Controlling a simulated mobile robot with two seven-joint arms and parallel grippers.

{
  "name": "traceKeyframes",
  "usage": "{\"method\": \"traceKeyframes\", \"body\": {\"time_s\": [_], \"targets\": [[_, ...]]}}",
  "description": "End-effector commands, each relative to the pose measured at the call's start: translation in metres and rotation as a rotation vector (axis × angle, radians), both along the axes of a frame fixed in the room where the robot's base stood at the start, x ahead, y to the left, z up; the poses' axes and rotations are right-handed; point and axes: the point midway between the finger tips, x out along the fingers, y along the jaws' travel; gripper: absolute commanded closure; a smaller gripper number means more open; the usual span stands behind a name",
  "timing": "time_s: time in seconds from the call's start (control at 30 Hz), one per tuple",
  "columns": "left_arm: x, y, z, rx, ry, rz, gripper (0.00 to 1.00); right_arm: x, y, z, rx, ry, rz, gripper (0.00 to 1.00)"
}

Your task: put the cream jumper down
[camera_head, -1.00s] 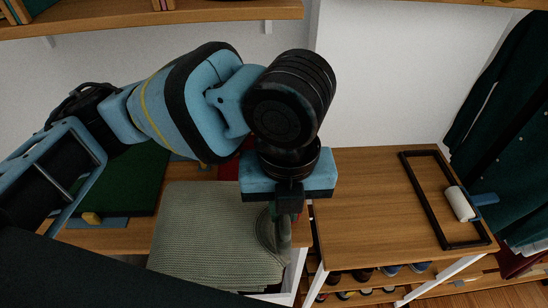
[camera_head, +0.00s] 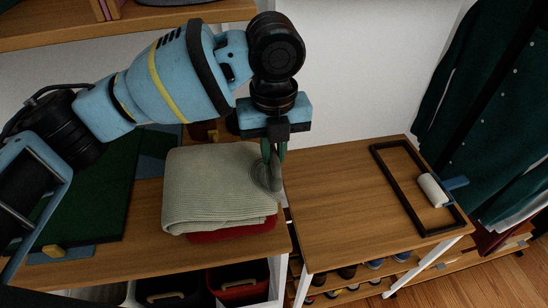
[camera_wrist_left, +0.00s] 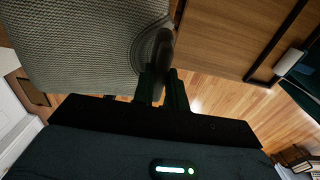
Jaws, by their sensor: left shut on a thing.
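The cream jumper (camera_head: 210,190) is a folded, ribbed knit, greyish in this light. It lies level over a folded red garment (camera_head: 240,229) on the left wooden top. I cannot tell whether it rests on the red garment or hangs just above it. My left gripper (camera_head: 273,160) points down and is shut on the jumper's right edge, where the knit bunches in a curl. In the left wrist view the jumper (camera_wrist_left: 85,45) fills the upper left, with its edge between the fingers (camera_wrist_left: 162,85). My right gripper is not in view.
The right wooden table (camera_head: 340,200) is mostly bare, with a black frame (camera_head: 388,180) and a white roller (camera_head: 432,190) on it. A dark green mat (camera_head: 95,205) lies left of the jumper. Bins (camera_head: 238,285) stand below. Dark green clothes (camera_head: 490,110) hang at the right.

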Motion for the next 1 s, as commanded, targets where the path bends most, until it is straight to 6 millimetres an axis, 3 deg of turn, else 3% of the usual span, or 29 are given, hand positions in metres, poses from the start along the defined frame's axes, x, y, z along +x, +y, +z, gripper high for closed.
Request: {"method": "traceKeyframes", "body": {"time_s": [0.13,0.4,0.77,0.8,0.93,1.0], "targets": [[0.01,0.0,0.0,0.0,-0.001,0.004,1.0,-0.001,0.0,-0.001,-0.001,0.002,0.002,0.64],[0.008,0.0,-0.034,0.001,-0.003,0.001,1.0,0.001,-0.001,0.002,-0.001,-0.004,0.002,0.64],[0.008,0.0,-0.038,0.0,-0.002,0.001,1.0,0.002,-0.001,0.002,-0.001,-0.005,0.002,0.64],[0.008,0.0,-0.038,0.0,-0.002,0.001,0.83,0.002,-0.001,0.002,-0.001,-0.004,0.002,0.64],[0.008,0.0,-0.038,0.0,-0.002,0.001,0.66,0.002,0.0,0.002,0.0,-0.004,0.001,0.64],[0.008,0.0,-0.038,0.001,-0.002,0.001,0.64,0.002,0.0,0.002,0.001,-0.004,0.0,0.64]]}}
